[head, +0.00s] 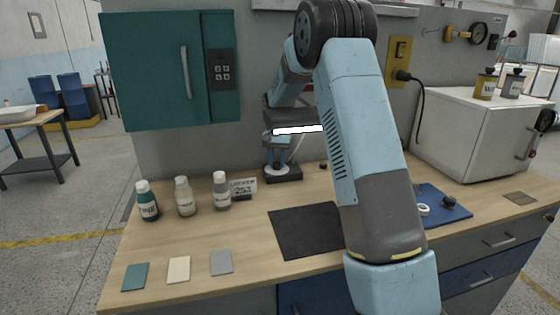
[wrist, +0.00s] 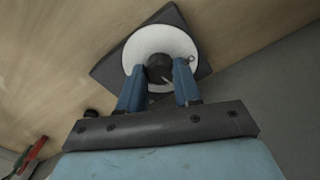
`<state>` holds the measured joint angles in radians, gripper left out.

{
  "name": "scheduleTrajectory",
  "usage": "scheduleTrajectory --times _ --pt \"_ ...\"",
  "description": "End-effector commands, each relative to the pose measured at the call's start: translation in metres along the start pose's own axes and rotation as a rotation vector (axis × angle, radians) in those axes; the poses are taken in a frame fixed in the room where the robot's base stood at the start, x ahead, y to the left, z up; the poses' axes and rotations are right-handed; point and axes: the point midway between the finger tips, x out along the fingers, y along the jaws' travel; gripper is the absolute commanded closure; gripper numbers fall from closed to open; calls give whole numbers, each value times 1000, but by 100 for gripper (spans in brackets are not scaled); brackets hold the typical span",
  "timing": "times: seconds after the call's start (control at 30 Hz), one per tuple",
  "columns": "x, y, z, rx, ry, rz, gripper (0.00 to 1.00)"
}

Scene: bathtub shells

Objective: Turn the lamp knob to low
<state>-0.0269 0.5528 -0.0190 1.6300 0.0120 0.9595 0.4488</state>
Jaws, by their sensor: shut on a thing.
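The lamp's dark base (head: 284,177) stands at the back of the wooden bench, with a round white dial (head: 277,171) on it. A bright white bar, seemingly the lit lamp head (head: 298,130), shows above it, partly behind my arm. In the wrist view the white dial (wrist: 160,38) sits on the dark base (wrist: 112,72), with the dark round knob (wrist: 159,68) at its middle. My gripper (wrist: 160,72) has its two blue fingers shut on the knob from both sides. It also shows in the head view (head: 274,156), pointing down at the dial. Dial markings are too small to read.
Three bottles (head: 186,197) and a small sign (head: 243,187) stand left of the lamp. A black mat (head: 300,232) lies in front. A blue mat (head: 440,204) with small items lies right of my arm. A teal cabinet (head: 150,70) hangs above left; a white box (head: 470,135) stands right.

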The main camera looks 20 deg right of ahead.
Motion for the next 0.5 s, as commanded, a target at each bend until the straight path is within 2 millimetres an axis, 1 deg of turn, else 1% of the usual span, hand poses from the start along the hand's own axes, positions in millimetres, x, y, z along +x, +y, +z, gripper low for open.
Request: scheduleTrajectory --times 0.2,0.5 --pt "-1 1 -2 123 5 0 97" --pt "-1 0 -1 202 4 -1 97"
